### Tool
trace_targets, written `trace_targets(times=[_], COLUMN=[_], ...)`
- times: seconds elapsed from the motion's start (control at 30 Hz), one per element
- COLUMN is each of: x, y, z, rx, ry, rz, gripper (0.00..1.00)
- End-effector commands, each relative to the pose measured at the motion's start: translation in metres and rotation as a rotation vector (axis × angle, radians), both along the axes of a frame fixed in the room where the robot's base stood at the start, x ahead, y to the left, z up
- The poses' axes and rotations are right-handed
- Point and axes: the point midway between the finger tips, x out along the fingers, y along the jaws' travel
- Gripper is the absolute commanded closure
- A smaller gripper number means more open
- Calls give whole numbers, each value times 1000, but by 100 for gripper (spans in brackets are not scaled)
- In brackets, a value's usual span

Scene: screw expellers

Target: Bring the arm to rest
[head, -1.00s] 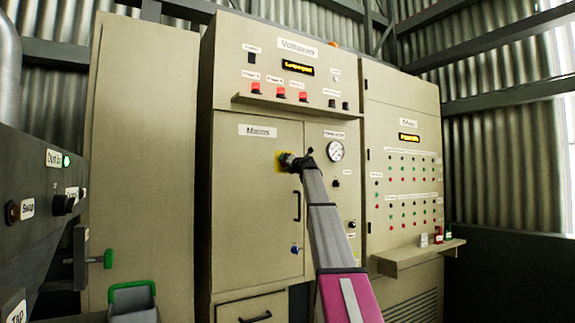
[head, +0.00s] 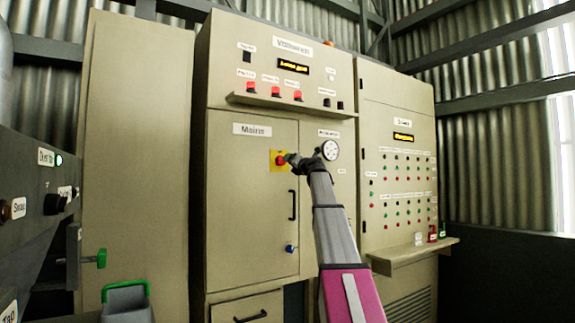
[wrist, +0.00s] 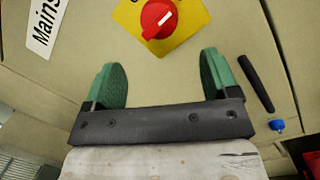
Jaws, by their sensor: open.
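My gripper (wrist: 160,82) is open and empty in the wrist view, its two green fingers spread wide. Ahead of it is a red rotary switch (wrist: 159,18) on a yellow plate (wrist: 190,38), on the beige cabinet door. The switch is apart from the fingers and lies beyond their tips. In the head view my gripper (head: 291,160) points at the cabinet, just right of the red switch (head: 280,160) and its yellow plate. My arm reaches up from the bottom of the head view to the cabinet.
The Mains door has a black handle (head: 293,205) and a blue knob (head: 290,248) below the switch. A ledge (head: 290,104) juts out above. A lower shelf (head: 412,254) juts out at right. A grey bin (head: 127,301) with a green rim and a dark machine (head: 30,220) stand at left.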

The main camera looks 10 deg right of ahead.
Motion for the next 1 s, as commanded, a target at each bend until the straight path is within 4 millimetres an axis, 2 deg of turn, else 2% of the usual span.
trace_targets(times=[0.03,0.13,0.67,0.77,0.83,0.97,1.0], x=[-9,-14,-14,-13,-13,-14,-15], y=[-2,-5,-4,1,9,27,33], z=[-2,-3,-7,-31,-62,-142,-168], rx=[0,0,-11,-78,-169,-419,-504], ry=[-1,0,2,15,28,60,68], rz=[-1,-1,-1,-3,-2,13,24], gripper=[19,19,19,19,19,19,19])
